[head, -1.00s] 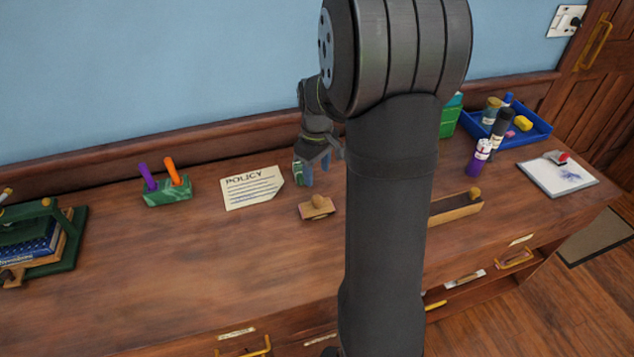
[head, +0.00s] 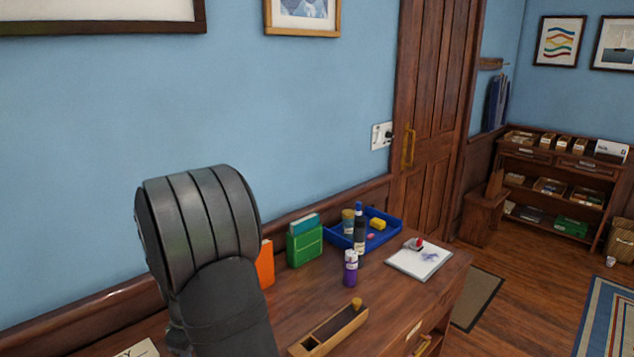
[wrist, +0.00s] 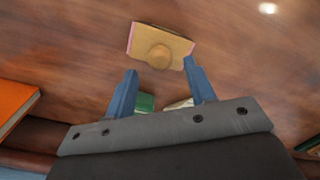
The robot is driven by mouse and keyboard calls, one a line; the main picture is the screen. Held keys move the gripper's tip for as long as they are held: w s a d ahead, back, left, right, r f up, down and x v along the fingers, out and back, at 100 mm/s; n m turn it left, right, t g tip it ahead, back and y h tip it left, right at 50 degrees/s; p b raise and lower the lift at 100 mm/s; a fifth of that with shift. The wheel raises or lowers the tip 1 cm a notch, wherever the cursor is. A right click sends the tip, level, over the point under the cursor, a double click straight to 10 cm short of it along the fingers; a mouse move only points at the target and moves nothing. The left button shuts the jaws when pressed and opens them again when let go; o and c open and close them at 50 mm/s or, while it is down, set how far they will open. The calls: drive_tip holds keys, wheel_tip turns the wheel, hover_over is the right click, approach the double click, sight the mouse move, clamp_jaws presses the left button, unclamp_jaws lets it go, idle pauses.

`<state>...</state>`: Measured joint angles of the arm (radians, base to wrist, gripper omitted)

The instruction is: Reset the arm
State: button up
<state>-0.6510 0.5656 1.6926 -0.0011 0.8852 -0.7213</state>
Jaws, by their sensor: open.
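My gripper (wrist: 160,88) shows in the wrist view with its two blue fingers spread apart and nothing between them. A wooden stamp (wrist: 160,50) with a round knob and a pinkish edge lies on the desk just beyond the fingertips, apart from them. In the head view my arm rises at the lower left, and my gripper is out of sight there.
The desk (head: 300,305) holds an open narrow box (head: 328,330), a purple bottle (head: 350,268), a green holder (head: 305,245), an orange item (head: 266,264), a blue tray (head: 388,232) and a white pad (head: 420,258). A door (head: 435,110) and shelves (head: 560,190) stand to the right.

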wheel_tip(320, 180, down, 5)
drive_tip(key=shift+f, duration=0.15)
wheel_tip(320, 180, up, 2)
drive_tip(key=shift+r, duration=0.9)
